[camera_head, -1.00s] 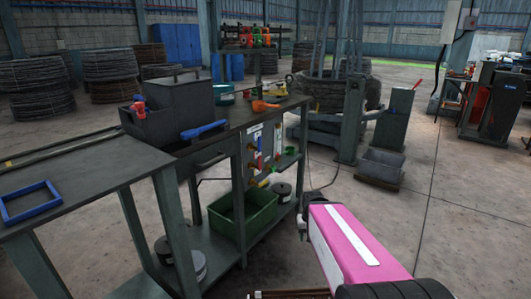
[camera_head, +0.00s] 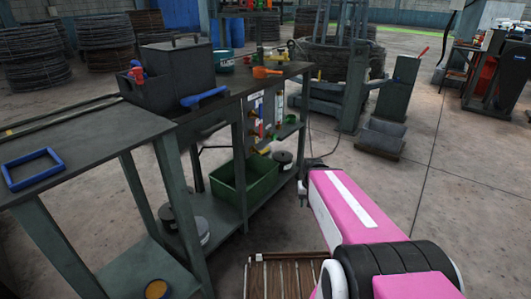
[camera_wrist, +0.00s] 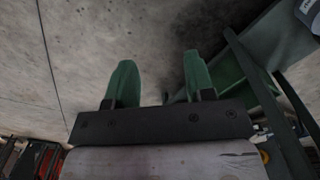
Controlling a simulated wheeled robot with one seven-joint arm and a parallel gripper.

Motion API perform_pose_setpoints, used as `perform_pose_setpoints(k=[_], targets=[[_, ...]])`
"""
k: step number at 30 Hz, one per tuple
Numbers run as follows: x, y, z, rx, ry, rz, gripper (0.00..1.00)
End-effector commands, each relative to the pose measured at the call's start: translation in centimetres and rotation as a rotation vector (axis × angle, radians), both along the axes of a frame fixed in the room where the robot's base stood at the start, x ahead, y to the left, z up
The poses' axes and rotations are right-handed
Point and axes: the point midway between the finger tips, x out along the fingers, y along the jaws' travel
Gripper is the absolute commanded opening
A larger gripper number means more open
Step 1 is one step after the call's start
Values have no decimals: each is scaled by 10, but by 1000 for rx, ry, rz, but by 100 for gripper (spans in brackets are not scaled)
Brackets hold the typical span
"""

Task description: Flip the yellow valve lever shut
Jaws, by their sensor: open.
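A valve panel (camera_head: 267,115) with pale labels and small coloured handles is on the right end of the workbench. A small yellow part (camera_head: 264,150) shows low on it; at this size I cannot tell whether it is the valve lever, nor its position. My gripper (camera_wrist: 160,82) is open and empty in the wrist view, its two green fingers apart over bare concrete. In the head view, the pink arm reaches forward and its end is just right of the bench, below and to the right of the panel. The panel is not clearly seen in the wrist view.
The workbench holds a blue-handled tool (camera_head: 203,97), an orange item (camera_head: 267,72) and a dark toolbox (camera_head: 176,66). A green crate (camera_head: 244,178) is on its lower shelf. A wooden pallet (camera_head: 287,277) lies in front. A grey bin (camera_head: 381,137) stands right; floor between is clear.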

Motion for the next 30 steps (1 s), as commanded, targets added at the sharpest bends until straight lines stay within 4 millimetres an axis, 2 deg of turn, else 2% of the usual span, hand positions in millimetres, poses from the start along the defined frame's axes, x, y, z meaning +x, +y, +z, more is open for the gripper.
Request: perform_pose_setpoints(k=[1, 4, 5, 8, 17, 24, 30], targets=[[0, 0, 0, 0, 0, 0, 39], [4, 0, -2, -3, -12, 13, 7], [8, -1, -3, -5, -20, 22, 0], [27, -3, -11, -19, -78, 81, 0], [131, -12, -42, -175, -407, 462, 0], [210, -12, -56, -386, -665, 795, 0], [265, -5, -61, -615, -858, 1059, 0]])
